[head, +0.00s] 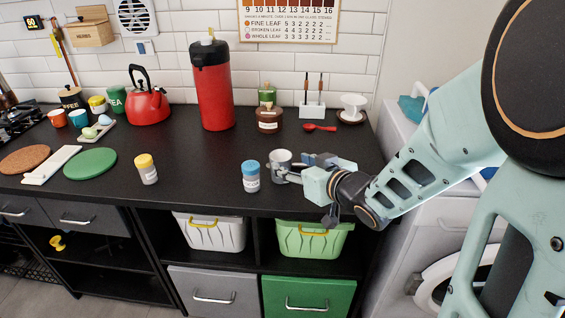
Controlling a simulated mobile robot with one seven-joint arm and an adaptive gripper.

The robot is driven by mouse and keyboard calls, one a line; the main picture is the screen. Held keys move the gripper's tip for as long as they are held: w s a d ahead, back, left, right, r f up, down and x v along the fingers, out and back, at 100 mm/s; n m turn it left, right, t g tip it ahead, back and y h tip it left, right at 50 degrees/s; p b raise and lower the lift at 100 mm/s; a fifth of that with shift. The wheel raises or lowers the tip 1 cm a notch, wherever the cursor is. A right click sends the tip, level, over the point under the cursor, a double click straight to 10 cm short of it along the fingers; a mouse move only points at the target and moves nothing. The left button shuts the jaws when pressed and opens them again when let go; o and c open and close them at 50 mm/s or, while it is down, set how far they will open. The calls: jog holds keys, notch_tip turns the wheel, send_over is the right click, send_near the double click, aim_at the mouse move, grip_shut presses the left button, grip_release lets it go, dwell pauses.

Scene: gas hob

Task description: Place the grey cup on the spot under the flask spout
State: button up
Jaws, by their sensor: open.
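The grey cup (281,159) stands upright on the black counter, right of the blue-lidded jar. My gripper (289,172) is open at the cup's right side, with its fingers close to the cup's near and right parts. Whether the fingers touch the cup or straddle its wall or handle cannot be told. The flask (217,97) is tall and red with a black top, standing upright at the back of the counter, left of and behind the cup. Its spout is part of the dark top and hard to make out. No marked spot shows clearly beneath it.
The blue-lidded jar (251,177) stands close left of the cup. A yellow-lidded jar (146,169) is further left. The red kettle (148,106) is left of the flask. Counter before the flask is clear.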

aim_at(286, 163)
jog(key=shift+x, duration=1)
jog(key=shift+f+b+x, duration=0.2)
jog(key=shift+b+x, duration=0.35)
jog(key=shift+x, duration=0.8)
jog(key=shift+f+b+x, duration=0.15)
jog(key=shift+b+x, duration=0.4)
jog(key=shift+x, duration=0.85)
jog(key=shift+s+d, duration=0.1)
jog(key=shift+s, duration=0.1)
jog(key=shift+c, duration=0.4)
jog(key=c, duration=1)
jog(key=shift+c, duration=0.2)
jog(key=shift+r, duration=0.1)
